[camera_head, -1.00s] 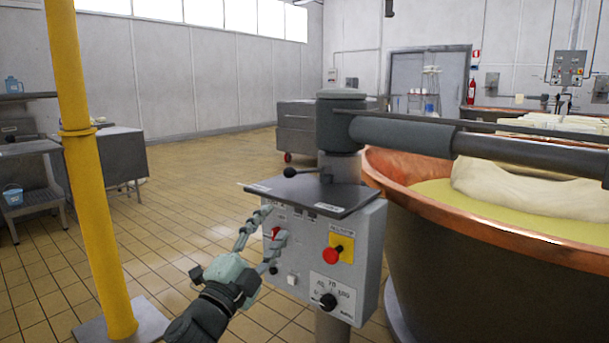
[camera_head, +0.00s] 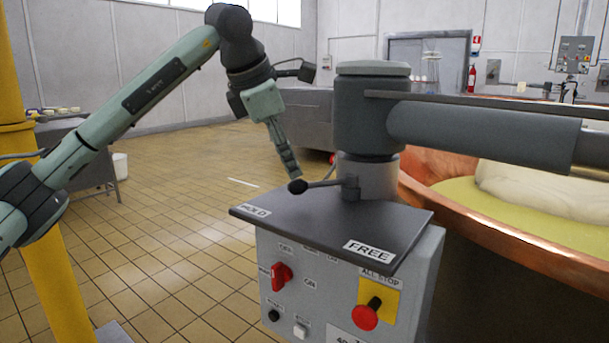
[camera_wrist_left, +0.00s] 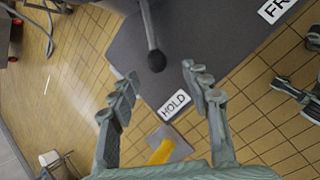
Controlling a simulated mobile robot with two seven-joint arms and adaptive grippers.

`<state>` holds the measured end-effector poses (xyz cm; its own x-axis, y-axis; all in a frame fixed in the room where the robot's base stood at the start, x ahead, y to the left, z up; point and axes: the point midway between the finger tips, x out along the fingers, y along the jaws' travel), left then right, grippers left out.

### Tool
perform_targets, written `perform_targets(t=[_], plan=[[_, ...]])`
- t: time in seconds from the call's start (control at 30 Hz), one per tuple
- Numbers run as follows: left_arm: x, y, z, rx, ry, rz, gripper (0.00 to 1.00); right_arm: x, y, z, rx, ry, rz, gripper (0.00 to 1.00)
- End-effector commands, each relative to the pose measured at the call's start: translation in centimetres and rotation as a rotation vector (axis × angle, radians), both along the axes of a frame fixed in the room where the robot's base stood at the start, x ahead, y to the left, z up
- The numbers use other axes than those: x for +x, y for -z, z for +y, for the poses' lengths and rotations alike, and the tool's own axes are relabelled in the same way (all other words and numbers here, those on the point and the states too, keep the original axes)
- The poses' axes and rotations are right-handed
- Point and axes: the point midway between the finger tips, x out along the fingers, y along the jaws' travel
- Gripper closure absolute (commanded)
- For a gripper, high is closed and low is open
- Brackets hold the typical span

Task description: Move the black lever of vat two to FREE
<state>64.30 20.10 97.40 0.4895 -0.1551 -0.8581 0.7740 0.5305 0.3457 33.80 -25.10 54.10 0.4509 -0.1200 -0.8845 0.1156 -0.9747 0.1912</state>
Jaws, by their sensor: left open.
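The black lever (camera_head: 318,184) sticks out from the grey post above the control box, its knob (camera_head: 297,187) pointing left toward the HOLD label (camera_head: 252,210). The FREE label (camera_head: 369,250) is at the plate's front right. My left gripper (camera_head: 291,172) comes down from above, its fingers close to the knob. In the left wrist view the gripper (camera_wrist_left: 158,80) is open, with the knob (camera_wrist_left: 156,61) just beyond the gap between the fingertips, not clasped. The HOLD label (camera_wrist_left: 174,105) shows below the knob.
The control box carries a red all-stop button (camera_head: 365,317) and a red switch (camera_head: 281,275). A thick grey arm (camera_head: 480,134) runs right from the post over the copper vat (camera_head: 500,235). A yellow pole (camera_head: 45,275) stands at left. Tiled floor (camera_head: 170,250) is open between them.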

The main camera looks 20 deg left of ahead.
Motion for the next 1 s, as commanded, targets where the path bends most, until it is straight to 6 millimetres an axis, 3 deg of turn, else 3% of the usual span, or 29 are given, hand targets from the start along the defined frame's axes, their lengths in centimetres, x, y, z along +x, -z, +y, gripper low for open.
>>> perform_targets(t=[0.13, 0.6, 0.93, 1.0], plan=[[0.3, 0.3, 1.0, 0.034, -0.024, 0.002, 0.52, 0.1, -0.1, 0.1, 0.001, -0.002, -0.006, 0.6], [3.4, 5.9, 0.0, 0.028, -0.019, 0.002, 0.52, 0.6, -0.3, 0.5, 0.009, -0.011, -0.031, 0.6], [3.7, 6.4, 0.0, 0.028, -0.019, -0.001, 0.52, 0.6, -0.2, 0.5, 0.009, -0.012, -0.031, 0.6], [3.7, 6.3, 0.0, 0.028, -0.019, -0.001, 0.58, 0.6, -0.2, 0.5, 0.01, -0.013, -0.031, 0.6]])
